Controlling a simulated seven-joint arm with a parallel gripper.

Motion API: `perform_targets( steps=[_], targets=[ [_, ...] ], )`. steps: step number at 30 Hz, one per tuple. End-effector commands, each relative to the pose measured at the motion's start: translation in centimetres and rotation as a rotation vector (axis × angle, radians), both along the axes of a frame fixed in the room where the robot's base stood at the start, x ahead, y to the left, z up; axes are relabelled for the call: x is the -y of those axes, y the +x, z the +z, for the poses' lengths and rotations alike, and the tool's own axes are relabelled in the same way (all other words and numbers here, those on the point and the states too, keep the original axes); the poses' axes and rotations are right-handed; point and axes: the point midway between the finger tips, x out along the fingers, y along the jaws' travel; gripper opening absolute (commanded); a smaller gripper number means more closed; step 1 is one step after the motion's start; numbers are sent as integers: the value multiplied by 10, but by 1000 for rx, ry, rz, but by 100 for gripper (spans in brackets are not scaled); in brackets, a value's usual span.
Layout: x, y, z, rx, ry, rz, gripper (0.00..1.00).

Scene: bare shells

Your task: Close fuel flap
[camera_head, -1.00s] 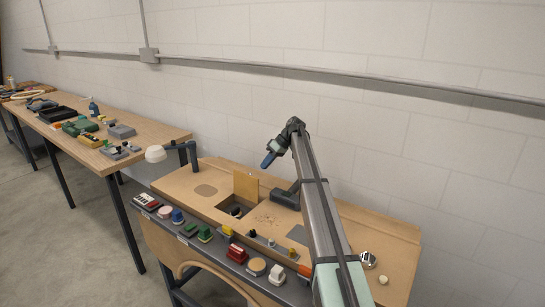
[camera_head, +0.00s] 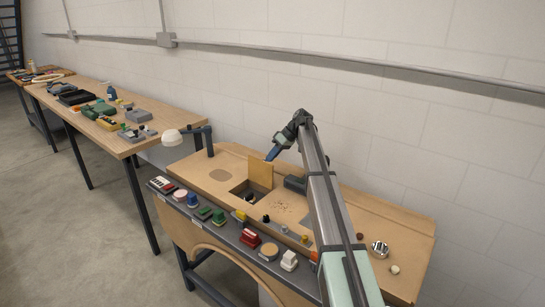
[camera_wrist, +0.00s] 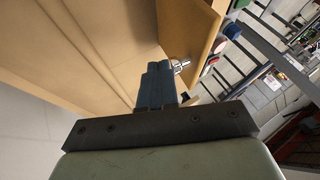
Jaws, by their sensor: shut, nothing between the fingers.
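The fuel flap (camera_head: 260,172) is a square tan wooden panel standing upright at the back edge of a square opening (camera_head: 240,188) in the bench top. My gripper (camera_head: 271,154) is shut and empty, its blue fingers angled down at the flap's upper right edge. I cannot tell whether they touch it. In the wrist view the shut fingers (camera_wrist: 157,85) point toward a tan panel (camera_wrist: 188,25), apparently the flap, with a small shiny metal part beside the fingertips. Dark items inside the opening are only partly visible.
A lamp with a white head (camera_head: 172,138) stands left of the opening. A dark block (camera_head: 294,184) is close right of the flap. Coloured blocks and knobs line the front ledge. A wall rises close behind the bench. A longer table (camera_head: 118,142) with clutter stands at left.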

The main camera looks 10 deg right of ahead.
Motion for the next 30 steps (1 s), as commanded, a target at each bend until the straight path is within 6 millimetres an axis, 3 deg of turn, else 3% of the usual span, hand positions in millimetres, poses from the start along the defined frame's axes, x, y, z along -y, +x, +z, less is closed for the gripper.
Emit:
perform_targets(
  steps=[14,30],
  targets=[
    [-14,-16,8,101,-100,2,0],
    [-60,-65,14,446,-444,4,0]
  ],
)
